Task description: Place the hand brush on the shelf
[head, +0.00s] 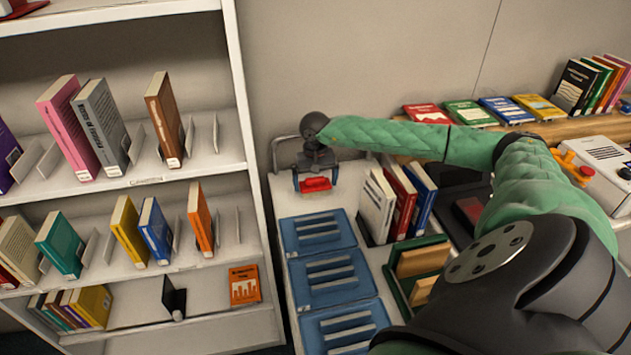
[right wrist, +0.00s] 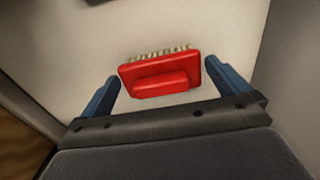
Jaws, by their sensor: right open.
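The red hand brush (head: 316,184) lies on the far end of the light cart top (head: 288,202) in the head view. In the right wrist view the brush (right wrist: 162,78) shows its red back and handle, with pale bristles along its far edge. My right gripper (head: 316,181) is open above the brush. Its blue fingers stand on either side of the brush in the right wrist view (right wrist: 160,90), with a gap at the right; contact is not clear. The white shelf (head: 205,170) stands at the left with books on its boards. My left gripper is not clearly in view.
Blue slotted trays (head: 317,232) lie on the cart in front of the brush. Upright books (head: 400,190) stand to its right. A metal rail (head: 275,150) edges the cart's far end. An orange book (head: 244,285) and a black bookend (head: 174,297) are on the shelf's bottom board.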

